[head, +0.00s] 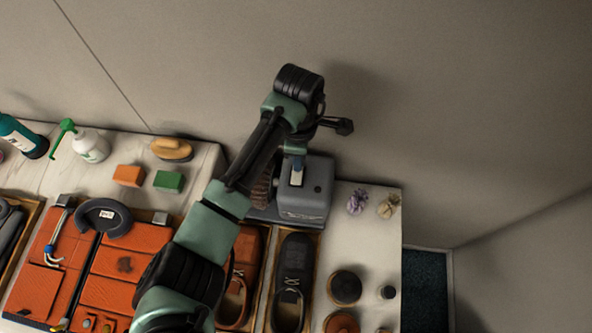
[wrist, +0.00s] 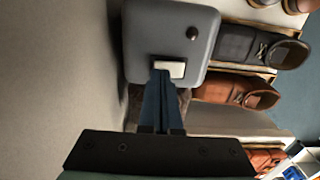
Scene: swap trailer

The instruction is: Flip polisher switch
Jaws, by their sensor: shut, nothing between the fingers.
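The polisher (head: 310,192) is a grey box-shaped machine at the back of the table against the wall, with a brown brush (head: 262,186) at its left side. Its pale switch plate (head: 296,178) is on the top face. In the wrist view the polisher (wrist: 205,30) shows from above, with the white switch (wrist: 176,69) near its edge and a dark round knob (wrist: 192,33). My gripper (wrist: 162,74) is shut and empty, its blue fingertips over or against the switch and hiding part of it. I cannot tell whether they touch. My gripper also shows in the head view (head: 298,166).
Black shoes (head: 293,270) and brown shoes (head: 238,290) stand in wooden trays in front of the polisher. Small tins (head: 345,286) and crumpled cloths (head: 358,202) lie to the right. A green block (head: 169,181) and bottles stand left. The wall is close behind.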

